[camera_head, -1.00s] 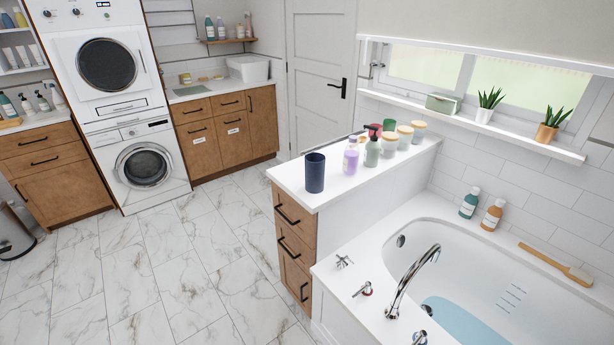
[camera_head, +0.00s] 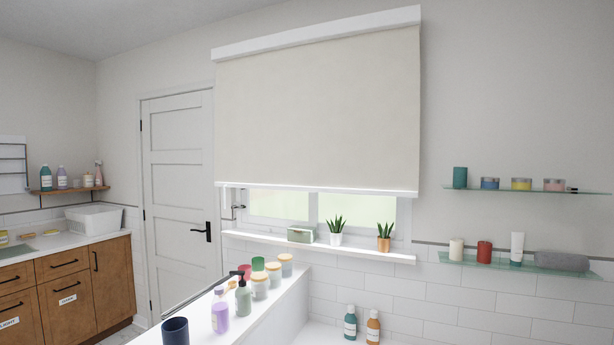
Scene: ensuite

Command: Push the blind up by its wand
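The blind (camera_head: 318,110) is a cream roller blind under a white head rail (camera_head: 318,32). It hangs down over most of the window (camera_head: 280,205), and its white bottom bar (camera_head: 318,189) stops a little above the sill. A strip of bright glass shows below the bar. I cannot clearly make out a wand; a small dark fitting (camera_head: 238,207) shows by the left end of the window, and I cannot tell what it is. Neither of my grippers is in view.
The sill (camera_head: 320,245) holds a green box (camera_head: 301,234) and two potted plants. A counter (camera_head: 270,305) with bottles, jars and a dark cup (camera_head: 175,331) stands in front. Glass shelves (camera_head: 510,190) hang at right. A closed white door (camera_head: 180,190) is at left.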

